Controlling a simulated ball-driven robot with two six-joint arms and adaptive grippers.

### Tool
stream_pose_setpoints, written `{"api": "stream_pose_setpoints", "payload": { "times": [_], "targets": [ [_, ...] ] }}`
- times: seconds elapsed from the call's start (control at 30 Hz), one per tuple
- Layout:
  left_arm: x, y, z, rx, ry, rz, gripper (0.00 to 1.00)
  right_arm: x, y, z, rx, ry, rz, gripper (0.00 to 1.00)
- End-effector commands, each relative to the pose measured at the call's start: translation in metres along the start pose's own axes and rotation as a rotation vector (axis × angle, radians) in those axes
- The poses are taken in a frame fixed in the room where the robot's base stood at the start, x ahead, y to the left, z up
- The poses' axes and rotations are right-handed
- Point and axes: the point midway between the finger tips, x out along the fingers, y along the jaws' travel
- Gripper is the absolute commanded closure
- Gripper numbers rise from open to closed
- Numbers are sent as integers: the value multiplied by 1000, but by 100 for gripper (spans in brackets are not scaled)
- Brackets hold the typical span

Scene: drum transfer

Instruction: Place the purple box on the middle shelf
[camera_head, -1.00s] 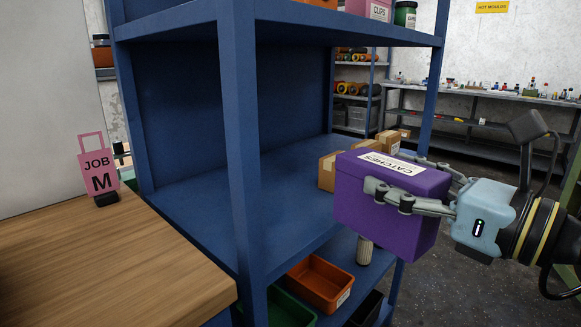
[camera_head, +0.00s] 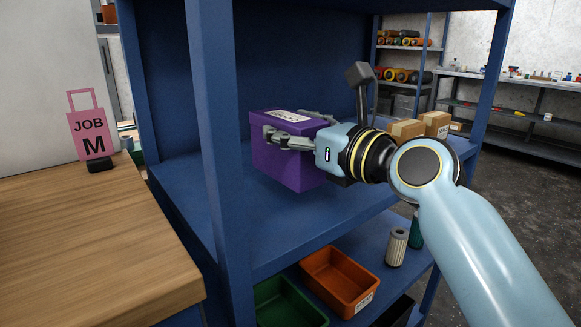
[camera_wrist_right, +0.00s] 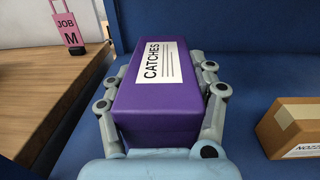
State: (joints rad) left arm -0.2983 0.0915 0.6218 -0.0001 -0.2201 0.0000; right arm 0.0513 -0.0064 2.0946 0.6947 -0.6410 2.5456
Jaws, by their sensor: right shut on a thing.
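The purple box (camera_head: 284,160) with a white CATCHES label is inside the blue shelf unit, over the left part of the middle shelf (camera_head: 300,225). My right gripper (camera_head: 290,138) is shut on it, with one finger along each side. The box also shows in the right wrist view (camera_wrist_right: 155,100), between the fingers of my right gripper (camera_wrist_right: 160,95). The box looks level. I cannot tell whether its bottom touches the shelf. My left gripper is not in view.
Cardboard boxes (camera_head: 406,131) stand on the middle shelf to the right. A blue post (camera_head: 222,150) rises at the shelf's front left. An orange bin (camera_head: 338,282), a green bin (camera_head: 285,303) and a pale cylinder (camera_head: 396,247) are on the lower shelf. A wooden table (camera_head: 85,235) with a pink JOB M sign (camera_head: 90,135) is at left.

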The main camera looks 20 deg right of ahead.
Motion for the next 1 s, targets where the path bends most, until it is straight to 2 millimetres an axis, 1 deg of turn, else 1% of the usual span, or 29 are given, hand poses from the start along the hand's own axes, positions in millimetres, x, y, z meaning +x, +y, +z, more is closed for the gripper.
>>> {"api": "stream_pose_setpoints", "payload": {
  "times": [0.07, 0.17, 0.4, 0.5, 0.67, 0.77, 0.8, 1.0],
  "targets": [
    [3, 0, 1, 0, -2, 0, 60, 6, 0, -2, 0, -5, 0, 99],
    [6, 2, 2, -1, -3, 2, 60, 7, 0, -7, 0, -4, 0, 99],
    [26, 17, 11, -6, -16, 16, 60, 7, 0, -44, 1, 0, 0, 99],
    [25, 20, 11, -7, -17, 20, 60, 7, -1, -44, -1, -3, -1, 99],
    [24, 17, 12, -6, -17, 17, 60, 7, -1, -42, -1, -4, 0, 99],
    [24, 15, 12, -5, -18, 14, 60, 7, -1, -44, 0, -4, -1, 99],
    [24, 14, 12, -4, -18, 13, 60, 6, -1, -46, 0, -1, 0, 42],
    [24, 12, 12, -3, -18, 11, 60, 6, 0, -46, 0, -1, 0, 16]
  ]
}}
